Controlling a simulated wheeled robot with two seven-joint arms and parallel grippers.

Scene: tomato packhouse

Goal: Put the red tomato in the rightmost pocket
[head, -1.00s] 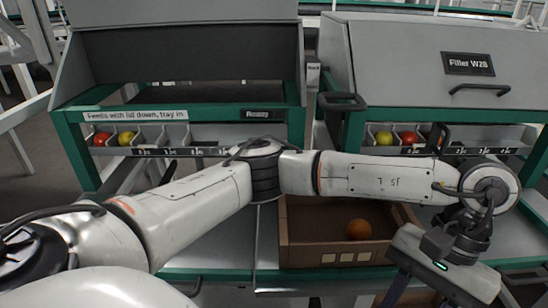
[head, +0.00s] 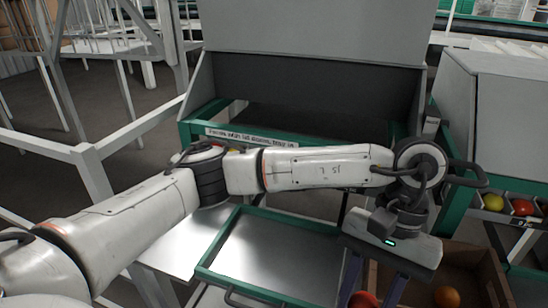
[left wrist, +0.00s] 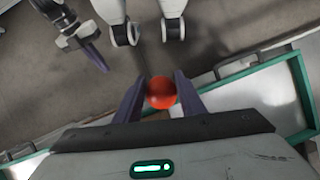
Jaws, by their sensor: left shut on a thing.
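My left gripper (head: 372,287) is shut on a red tomato (head: 362,300), at the lower edge of the head view, in front of the brown box. The left wrist view shows the tomato (left wrist: 161,92) between the two dark fingers of this gripper (left wrist: 158,95). Part of my right gripper (left wrist: 97,57) shows at the top left of the wrist view; its opening is unclear. A row of pockets at the right machine holds a yellow tomato (head: 493,202) and a red one (head: 522,207); its right end is outside the picture. The left machine's pockets are mostly hidden behind my left arm.
An empty metal surface with a green frame (head: 213,250) lies left of my gripper. The left machine's grey lid (head: 310,38) stands raised. White railings (head: 90,160) are at the left.

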